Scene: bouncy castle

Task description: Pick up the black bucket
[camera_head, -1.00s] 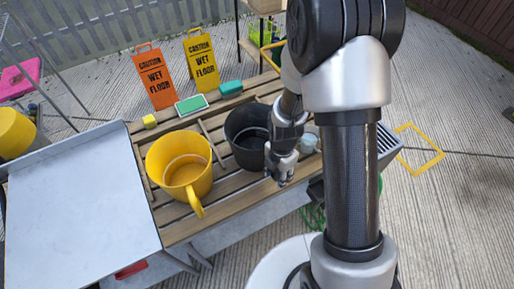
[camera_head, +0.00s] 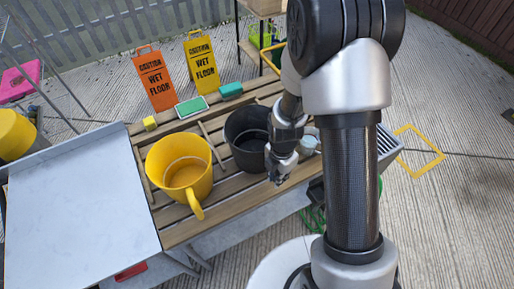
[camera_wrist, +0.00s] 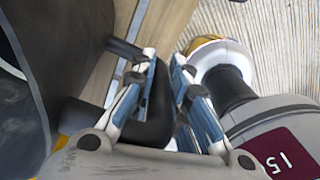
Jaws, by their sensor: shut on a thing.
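The black bucket (camera_head: 246,140) stands upright on the slatted wooden table, right of the yellow bucket. Its dark wall fills the left of the wrist view (camera_wrist: 60,55). My gripper (camera_head: 279,175) is at the bucket's right front side, outside its wall. In the wrist view my gripper (camera_wrist: 165,90) has its fingers around the black handle (camera_wrist: 152,125) that sticks out from the bucket's side. The fingers are shut on the handle. In the head view my gripper covers the handle and part of the bucket's right side.
A yellow bucket (camera_head: 178,168) stands close by on the left. Green-and-white (camera_head: 192,106) and teal (camera_head: 231,90) sponges and a yellow one (camera_head: 150,123) lie behind. Orange (camera_head: 154,78) and yellow (camera_head: 202,63) wet floor signs stand at the back. A grey table (camera_head: 85,210) is at left.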

